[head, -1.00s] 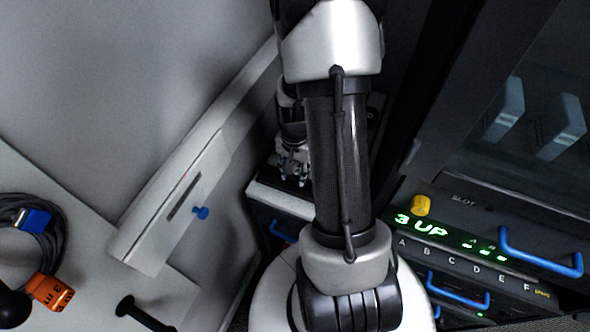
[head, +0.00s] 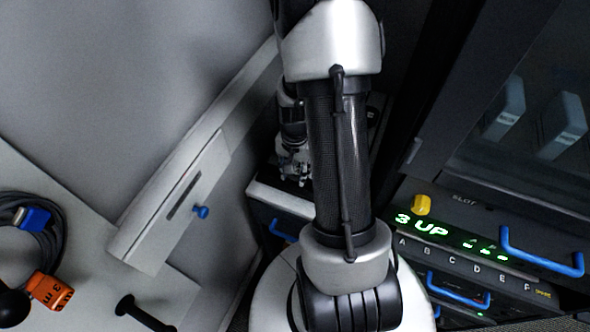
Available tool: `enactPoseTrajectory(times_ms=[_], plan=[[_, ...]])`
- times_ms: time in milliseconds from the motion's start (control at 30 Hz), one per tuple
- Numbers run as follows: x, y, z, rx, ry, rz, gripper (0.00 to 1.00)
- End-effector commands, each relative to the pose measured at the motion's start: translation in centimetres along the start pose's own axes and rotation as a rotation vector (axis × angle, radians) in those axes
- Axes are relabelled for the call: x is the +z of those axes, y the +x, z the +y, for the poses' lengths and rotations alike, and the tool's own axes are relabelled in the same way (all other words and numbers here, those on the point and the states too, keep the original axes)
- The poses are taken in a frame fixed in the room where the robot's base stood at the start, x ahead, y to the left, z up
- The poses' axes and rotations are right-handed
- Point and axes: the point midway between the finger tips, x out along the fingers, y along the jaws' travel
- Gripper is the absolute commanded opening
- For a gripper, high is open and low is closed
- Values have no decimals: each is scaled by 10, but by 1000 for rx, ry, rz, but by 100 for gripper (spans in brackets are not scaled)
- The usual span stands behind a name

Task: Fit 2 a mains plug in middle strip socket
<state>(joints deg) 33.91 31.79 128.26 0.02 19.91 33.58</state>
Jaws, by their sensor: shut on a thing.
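My gripper (head: 294,168) is low behind my arm, over a pale-topped unit beside the dark cabinet. Its fingers look closed together, but my arm link covers part of it and what it grips is too small and dark to make out. I cannot pick out the mains plug or the socket strip with certainty in the head view.
A black cable with a blue connector (head: 36,216) and an orange connector (head: 50,291) lies on the pale table at left. At right a panel (head: 450,252) reads "3 UP", with a yellow knob (head: 421,204) and blue handles (head: 541,254).

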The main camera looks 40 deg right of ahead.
Motion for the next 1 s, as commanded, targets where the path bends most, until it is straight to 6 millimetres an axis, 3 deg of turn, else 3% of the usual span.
enactPoseTrajectory(times_ms=[1000], plan=[[0, 9, 0, 0, 0, 0, 10]])
